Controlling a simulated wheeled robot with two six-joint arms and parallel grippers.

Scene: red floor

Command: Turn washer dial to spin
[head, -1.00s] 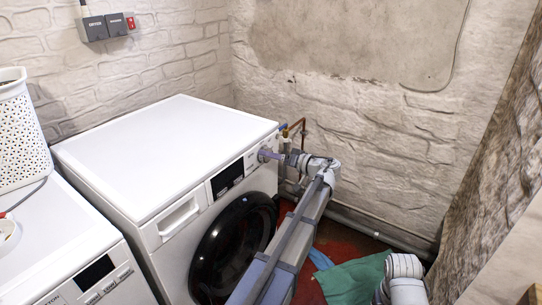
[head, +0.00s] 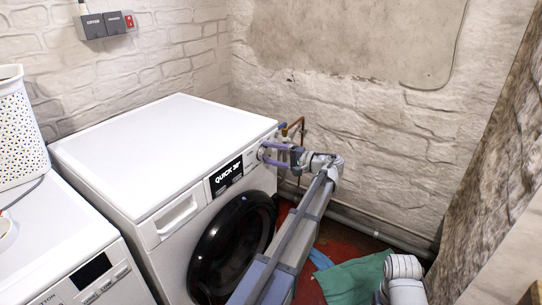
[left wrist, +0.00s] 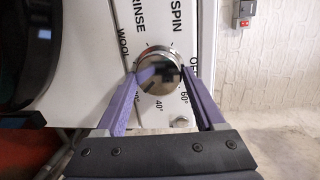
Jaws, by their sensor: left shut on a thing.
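The white washing machine (head: 165,150) stands against the brick wall, its front facing right. Its display (head: 227,174) is lit and reads "QUICK 30'". In the left wrist view the round chrome dial (left wrist: 160,70) sits between the purple fingers of my left gripper (left wrist: 160,76), which is shut on it from both sides. Printed around the dial are SPIN, RINSE, WOOL, OFF and temperature marks. I cannot tell which mark the dial points to. In the head view my left gripper (head: 263,153) is at the panel's far right end, largely covering the dial. My right gripper is out of view.
A second white appliance (head: 60,240) stands at the left with a white perforated basket (head: 20,130) on it. Pipes (head: 298,127) run on the wall behind my left gripper. A green cloth (head: 352,278) lies on the red floor.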

